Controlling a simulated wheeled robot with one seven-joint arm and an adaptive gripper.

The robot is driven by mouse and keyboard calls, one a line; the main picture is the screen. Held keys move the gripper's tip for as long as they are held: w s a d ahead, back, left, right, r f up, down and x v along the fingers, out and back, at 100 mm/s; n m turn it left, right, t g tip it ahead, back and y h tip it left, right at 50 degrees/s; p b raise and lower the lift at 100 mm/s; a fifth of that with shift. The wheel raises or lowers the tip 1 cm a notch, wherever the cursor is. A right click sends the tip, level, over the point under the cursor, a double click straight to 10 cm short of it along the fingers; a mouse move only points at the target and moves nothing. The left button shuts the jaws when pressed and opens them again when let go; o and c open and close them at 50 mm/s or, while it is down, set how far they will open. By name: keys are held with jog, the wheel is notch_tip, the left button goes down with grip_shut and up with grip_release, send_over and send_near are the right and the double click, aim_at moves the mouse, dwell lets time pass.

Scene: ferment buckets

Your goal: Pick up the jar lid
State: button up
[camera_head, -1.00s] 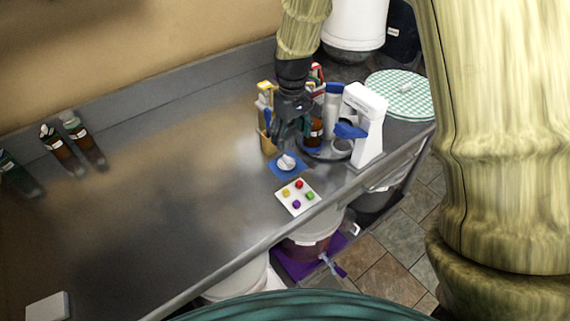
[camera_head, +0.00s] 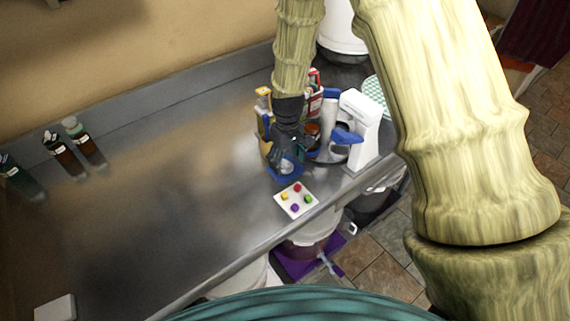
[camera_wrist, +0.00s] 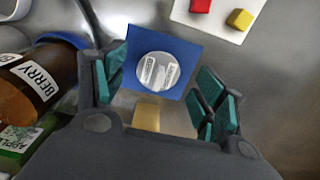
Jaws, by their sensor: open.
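A small round whitish piece that looks like the jar lid (camera_wrist: 157,71) lies on a blue square mat (camera_wrist: 186,50). In the head view the lid (camera_head: 286,167) shows only partly beneath my gripper (camera_head: 285,155), on the blue mat (camera_head: 288,178). In the wrist view my gripper (camera_wrist: 157,88) is open and empty. Its teal-padded fingers stand left and right of the mat, with the lid between them in the picture. I cannot tell how far the fingertips are above the mat.
A white tray (camera_head: 291,209) with several coloured cubes is just in front. A brown bottle labelled BERRY (camera_wrist: 28,83) lies close to the left finger in the wrist view. A white device (camera_head: 366,130) stands to the right. The counter's left side (camera_head: 150,200) is mostly clear.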

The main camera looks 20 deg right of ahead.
jog(key=shift+f+p, duration=0.3)
jog(key=shift+f, duration=0.85)
jog(key=c, duration=0.9)
jog(key=shift+r, duration=0.15)
